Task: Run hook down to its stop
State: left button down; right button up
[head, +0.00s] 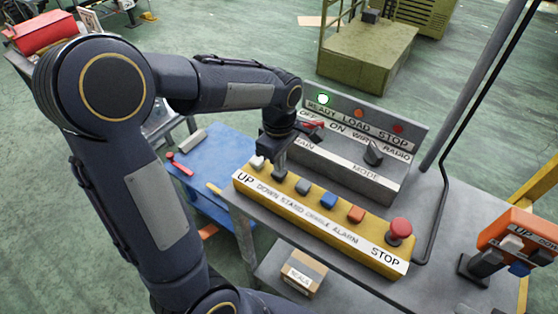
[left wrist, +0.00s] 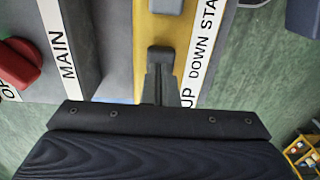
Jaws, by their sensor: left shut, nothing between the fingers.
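The yellow control box (head: 318,226) lies on the grey bench, with a row of buttons above a label strip reading UP, DOWN, STAND, a word I cannot read clearly, ALARM and STOP. My left gripper (head: 281,172) points down, shut and empty, at the dark DOWN button. In the left wrist view, its fingertips (left wrist: 158,73) are at the near edge of this DOWN button (left wrist: 160,58); I cannot tell whether they touch it. The white UP button (head: 257,162) is just left of the fingers. No hook is in view. My right gripper is not in view.
A red STOP button (head: 400,229) is at the box's right end. An orange pendant (head: 530,222) stands far right.

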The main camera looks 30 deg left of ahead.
pick_arm(q)
jog(key=shift+f, duration=0.4)
